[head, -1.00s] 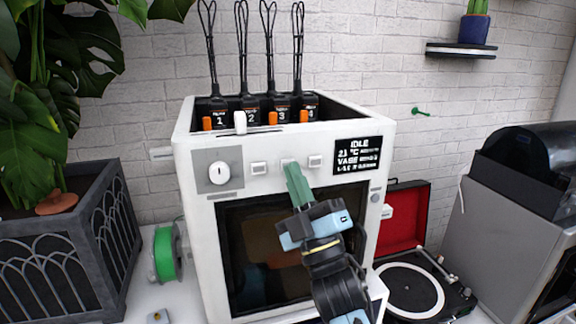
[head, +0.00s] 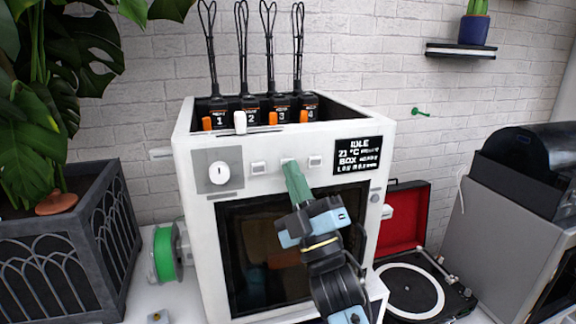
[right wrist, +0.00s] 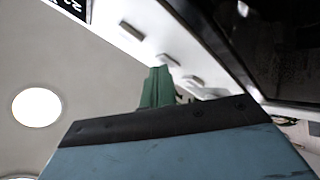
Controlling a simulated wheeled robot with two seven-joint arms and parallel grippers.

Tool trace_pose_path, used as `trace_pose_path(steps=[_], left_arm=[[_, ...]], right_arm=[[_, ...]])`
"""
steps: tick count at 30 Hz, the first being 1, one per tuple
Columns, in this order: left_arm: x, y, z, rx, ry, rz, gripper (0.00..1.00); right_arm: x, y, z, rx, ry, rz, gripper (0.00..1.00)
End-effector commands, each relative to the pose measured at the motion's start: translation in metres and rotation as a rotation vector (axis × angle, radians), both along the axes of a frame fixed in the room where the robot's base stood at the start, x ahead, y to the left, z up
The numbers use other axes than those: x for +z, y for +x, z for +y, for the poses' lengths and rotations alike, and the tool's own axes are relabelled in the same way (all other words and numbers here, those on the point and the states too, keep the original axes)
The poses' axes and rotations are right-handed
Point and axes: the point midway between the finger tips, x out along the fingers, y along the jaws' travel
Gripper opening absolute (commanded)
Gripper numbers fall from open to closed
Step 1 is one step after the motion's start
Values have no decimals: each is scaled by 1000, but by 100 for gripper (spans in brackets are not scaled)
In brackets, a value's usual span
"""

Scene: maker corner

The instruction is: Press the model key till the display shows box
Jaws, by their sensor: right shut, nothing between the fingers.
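The white printer (head: 186,190) has a black display (head: 357,156) at the upper right of its front. The display reads IDLE, 21 °C and BOX, with a small line below. Three white keys sit in a row left of the display: a left key (head: 259,168), a middle key (head: 288,161) and a right key (head: 315,161). My right gripper (head: 291,168) is shut and empty, its green fingertips just below and partly over the middle key. The fingers also show in the right wrist view (right wrist: 158,85), by the row of keys. I cannot tell whether they touch. My left gripper is out of view.
A white knob (head: 219,173) is left of the keys. Numbered black and orange units (head: 278,108) line the printer's top. A green spool (head: 164,254) is at its left side, a record player (head: 410,290) at its right. A planter (head: 60,240) stands far left.

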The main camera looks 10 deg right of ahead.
Motion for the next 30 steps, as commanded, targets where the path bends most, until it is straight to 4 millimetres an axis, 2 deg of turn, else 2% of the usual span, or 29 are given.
trace_pose_path(steps=[13,23,30], left_arm=[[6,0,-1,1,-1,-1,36],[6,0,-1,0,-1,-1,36],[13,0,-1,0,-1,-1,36]], right_arm=[[0,-16,-1,0,0,1,0],[-1,-17,-1,0,-1,1,0],[0,-39,-2,0,0,1,0]])
